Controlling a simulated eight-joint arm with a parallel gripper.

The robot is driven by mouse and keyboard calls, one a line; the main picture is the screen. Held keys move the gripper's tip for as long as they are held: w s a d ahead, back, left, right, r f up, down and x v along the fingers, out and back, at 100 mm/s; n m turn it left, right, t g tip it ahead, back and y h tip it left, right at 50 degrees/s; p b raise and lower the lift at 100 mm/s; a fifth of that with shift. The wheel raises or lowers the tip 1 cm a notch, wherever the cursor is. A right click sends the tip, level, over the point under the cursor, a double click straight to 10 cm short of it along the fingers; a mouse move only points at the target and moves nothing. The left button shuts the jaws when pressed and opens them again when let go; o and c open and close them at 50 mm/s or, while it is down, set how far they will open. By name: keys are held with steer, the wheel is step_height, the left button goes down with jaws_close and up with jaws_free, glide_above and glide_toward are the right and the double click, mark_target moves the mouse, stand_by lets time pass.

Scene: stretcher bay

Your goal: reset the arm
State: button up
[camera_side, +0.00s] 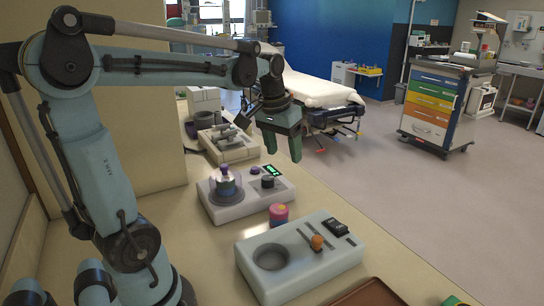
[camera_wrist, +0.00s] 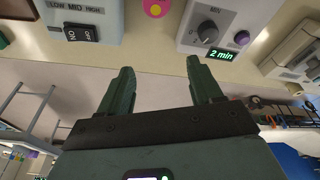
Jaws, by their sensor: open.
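My gripper (camera_side: 283,147) is open and empty. Its green fingers point down, above and beyond the counter's far edge. In the wrist view the two fingers of my gripper (camera_wrist: 157,85) stand apart with nothing between them. My arm is raised and stretches from the left over the counter (camera_side: 205,262).
On the counter are a white device with a round well (camera_side: 316,262), a device with a green display (camera_side: 236,200), a pink and orange cylinder (camera_side: 279,215) and a further device (camera_side: 231,148). A brown tray (camera_side: 368,293) is at the front. A stretcher (camera_side: 312,90) and drawer cart (camera_side: 438,105) stand beyond.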

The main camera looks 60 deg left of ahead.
steer(key=s+d+f+m+t, duration=0.2)
steer(key=s+d, duration=0.1)
steer(key=d, duration=0.3)
steer(key=s+d+f+m+t, duration=0.2)
steer(key=s+d+f, duration=0.1)
steer(key=d, duration=0.4)
steer(key=shift+d+h, duration=0.2)
steer(key=shift+h, duration=0.2)
steer(key=shift+s+r, duration=0.1)
